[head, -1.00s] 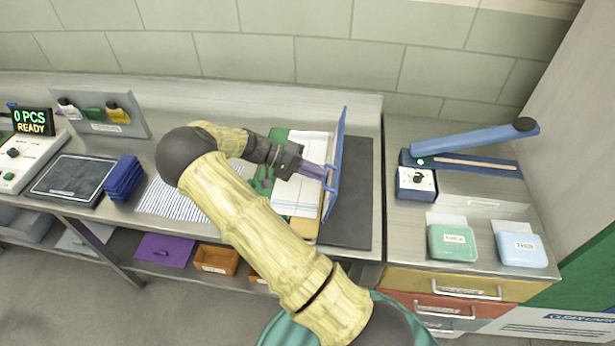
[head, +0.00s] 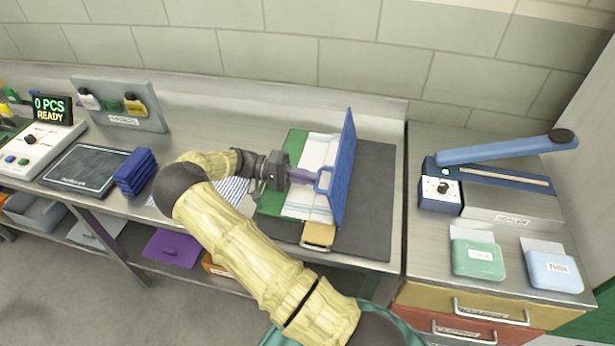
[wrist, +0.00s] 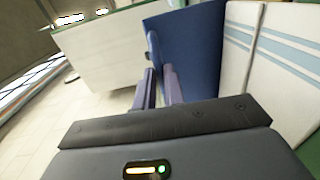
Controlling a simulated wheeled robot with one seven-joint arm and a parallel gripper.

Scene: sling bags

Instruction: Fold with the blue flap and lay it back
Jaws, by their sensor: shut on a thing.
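The blue flap (head: 345,165) stands up steeply from the folding board, between the green panel (head: 275,200) and a dark grey panel. My gripper (head: 315,180) comes from the left and is shut on the handle (head: 326,181) of the flap. In the wrist view, my gripper's fingers (wrist: 158,88) are close together in front of the blue flap (wrist: 192,50). A white cloth with pale blue stripes (head: 312,190) lies on the board left of the flap. It also shows in the wrist view (wrist: 240,60). The flap hides part of the board behind it.
The dark grey panel (head: 370,205) right of the flap is bare. A tan tab (head: 318,235) sits at the board's front. A stack of dark blue cloths (head: 135,172) and a scale (head: 78,170) are left. A sealer with a blue arm (head: 500,150) stands right.

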